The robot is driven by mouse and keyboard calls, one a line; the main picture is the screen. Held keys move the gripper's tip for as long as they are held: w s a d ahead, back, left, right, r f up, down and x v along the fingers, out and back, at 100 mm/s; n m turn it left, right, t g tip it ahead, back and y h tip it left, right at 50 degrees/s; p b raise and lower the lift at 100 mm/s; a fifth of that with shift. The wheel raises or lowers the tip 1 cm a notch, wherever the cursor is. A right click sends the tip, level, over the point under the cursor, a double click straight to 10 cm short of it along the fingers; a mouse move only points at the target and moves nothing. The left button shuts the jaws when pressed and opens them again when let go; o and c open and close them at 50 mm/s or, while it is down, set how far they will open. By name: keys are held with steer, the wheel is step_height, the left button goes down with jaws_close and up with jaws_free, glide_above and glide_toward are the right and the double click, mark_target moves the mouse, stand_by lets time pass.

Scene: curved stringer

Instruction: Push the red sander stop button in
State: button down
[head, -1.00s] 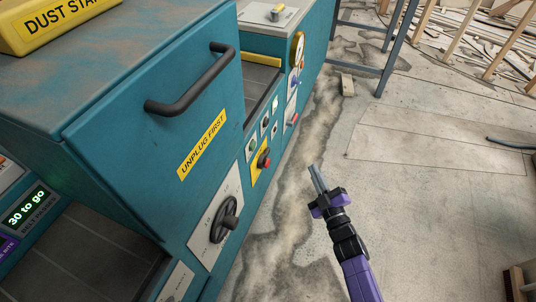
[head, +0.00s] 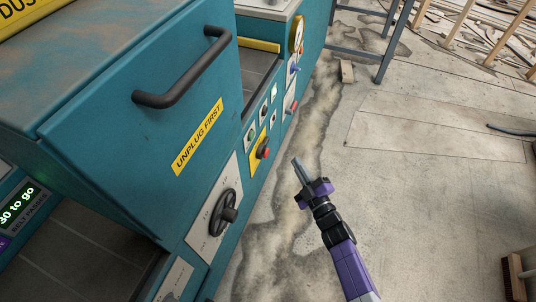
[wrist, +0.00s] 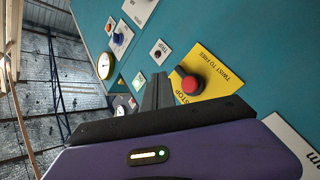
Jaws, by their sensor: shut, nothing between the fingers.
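The red stop button (head: 263,152) sits on a yellow plate (head: 257,150) on the teal machine's front panel. In the wrist view the red button (wrist: 192,84) stands out from its yellow plate (wrist: 218,66), which reads "TWIST TO FREE" and "STOP". My gripper (head: 296,161) is shut and empty, to the right of the button in the head view and apart from the panel. In the wrist view my gripper's fingertips (wrist: 157,76) show just left of the button. I cannot tell the exact gap between them.
A black rotary knob (head: 226,210) and a black door handle (head: 184,68) stick out from the machine. Smaller buttons, a lever and a gauge (head: 297,36) lie further along the panel. Open floor (head: 420,190) is to the right.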

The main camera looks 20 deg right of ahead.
mark_target(267, 153)
steer(key=w+a+b, duration=0.3)
steer(key=a, duration=0.2)
steer(key=shift+w+b, duration=0.3)
steer(key=shift+b, duration=0.05)
stand_by(1.8)
steer(key=shift+w+a+b, duration=0.25)
steer(key=shift+a+b, duration=0.1)
steer(key=shift+b, duration=0.1)
